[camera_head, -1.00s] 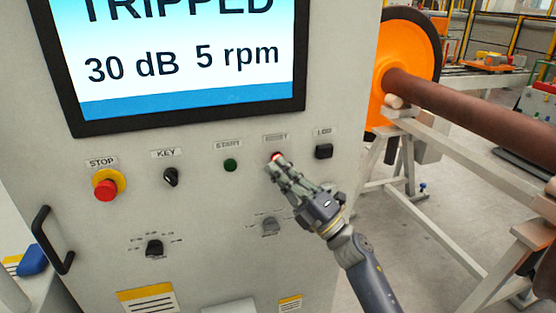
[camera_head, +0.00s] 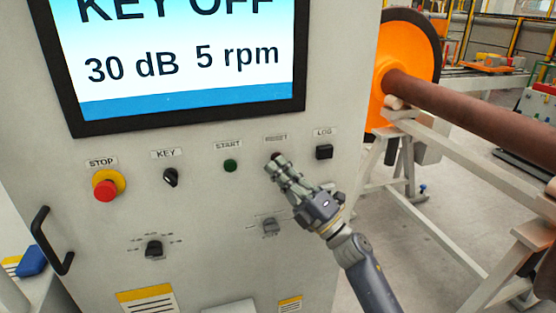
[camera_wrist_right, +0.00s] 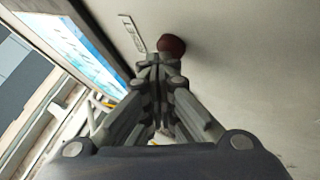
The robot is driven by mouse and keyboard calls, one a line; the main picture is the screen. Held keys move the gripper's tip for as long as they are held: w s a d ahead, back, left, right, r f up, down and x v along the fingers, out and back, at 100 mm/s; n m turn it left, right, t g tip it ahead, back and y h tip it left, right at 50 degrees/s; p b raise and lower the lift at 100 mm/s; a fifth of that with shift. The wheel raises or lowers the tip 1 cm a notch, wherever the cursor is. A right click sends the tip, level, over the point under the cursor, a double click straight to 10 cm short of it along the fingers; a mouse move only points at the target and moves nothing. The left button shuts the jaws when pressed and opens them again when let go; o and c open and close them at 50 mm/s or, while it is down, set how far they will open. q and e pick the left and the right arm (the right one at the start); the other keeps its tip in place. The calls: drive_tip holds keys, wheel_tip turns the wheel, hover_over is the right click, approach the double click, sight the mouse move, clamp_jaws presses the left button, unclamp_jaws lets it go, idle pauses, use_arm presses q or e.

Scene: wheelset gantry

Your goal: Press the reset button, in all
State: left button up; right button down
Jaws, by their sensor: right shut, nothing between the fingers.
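The reset button (camera_wrist_right: 171,45) is a dark red round knob just past my fingertips in the right wrist view. In the head view only a dark bit of it shows under the RESET label (camera_head: 276,138); my fingers hide the rest. My right gripper (camera_head: 279,164) is shut and empty, its tips at the button. I cannot tell whether they touch it. The right gripper also shows in the wrist view (camera_wrist_right: 159,63). The screen (camera_head: 185,60) reads KEY OFF, 30 dB, 5 rpm. My left gripper is not in view.
On the grey panel are the red stop button (camera_head: 105,189), the black key switch (camera_head: 171,177), the green start button (camera_head: 230,165) and the black log button (camera_head: 324,151). A selector knob (camera_head: 154,248) sits lower. An orange wheel (camera_head: 405,70) on an axle stands right.

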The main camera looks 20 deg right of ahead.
drive_tip(key=shift+s, duration=0.7)
drive_tip(key=s+p, duration=0.1)
drive_tip(key=s, duration=0.4)
drive_tip(key=shift+d+p, duration=0.15)
drive_tip(key=shift+p, duration=0.15)
